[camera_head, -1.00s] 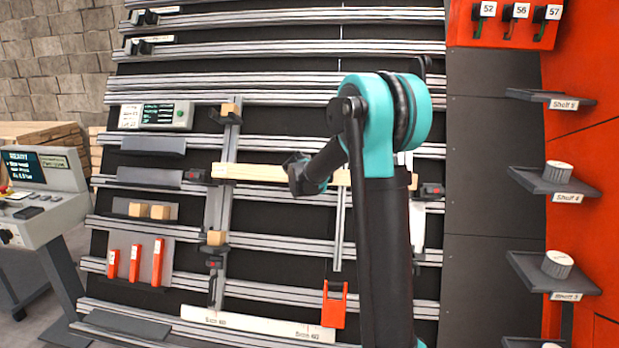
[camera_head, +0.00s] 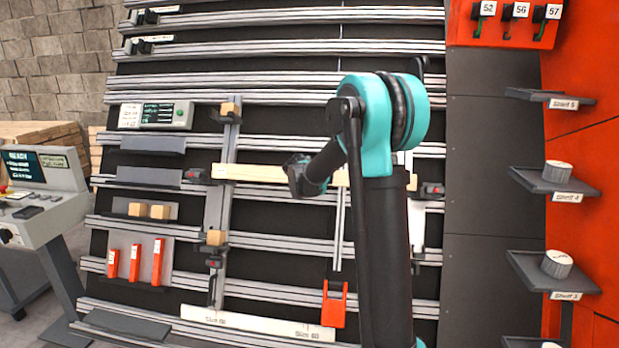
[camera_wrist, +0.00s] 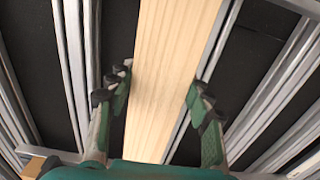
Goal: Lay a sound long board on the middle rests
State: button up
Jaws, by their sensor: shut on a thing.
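A long pale wooden board (camera_head: 250,173) lies level across the grey rails of the sloping rack. No damage shows on its visible face. Its left end is beside a dark rest with a red mark (camera_head: 197,176) on the left upright. A similar rest (camera_head: 432,190) shows to the right of my arm. My arm hides the board's right part, so I cannot tell how it meets that rest. My gripper (camera_head: 297,174) is on the board right of its visible middle. In the wrist view the fingers of my gripper (camera_wrist: 160,85) are along both edges of the board (camera_wrist: 168,50).
Small wood blocks sit on the left upright's upper (camera_head: 229,109) and lower (camera_head: 216,238) holders. An orange holder (camera_head: 334,304) hangs below. A control console (camera_head: 40,195) stands left. Shelves with white round items (camera_head: 558,172) stick out right. A white strip (camera_head: 255,325) runs along the bottom.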

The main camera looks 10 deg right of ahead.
dwell(0.3)
jog(key=o, duration=1.7)
jog(key=shift+s, duration=0.15)
jog(key=v, duration=1.1)
jog(key=shift+s+a+r, duration=0.15)
jog(key=shift+s, duration=0.2)
jog(key=s+d+f+m+g+y, duration=0.1)
jog(key=s+d+f+m+g, duration=0.3)
jog(key=s+f, duration=0.7)
jog(key=s+d+f+m+g+y, duration=0.15)
jog(key=s+d+f+m, duration=0.35)
jog(key=s, duration=0.9)
jog(key=s+a+f+m, duration=0.1)
jog(key=s+f, duration=0.2)
jog(key=s, duration=0.1)
jog(key=s+a+f+m+g+y, duration=0.1)
jog(key=s+f+m, duration=0.1)
jog(key=s, duration=0.2)
jog(key=s+a+f+m+g, duration=0.1)
jog(key=s+f+m, duration=0.1)
jog(key=s+f, duration=0.1)
jog(key=shift+s+a+f, duration=0.15)
jog(key=shift+s+a, duration=0.05)
jog(key=shift+s, duration=0.2)
jog(key=shift+s+a+f, duration=0.15)
jog(key=shift+s+f, duration=0.05)
jog(key=shift+s, duration=0.25)
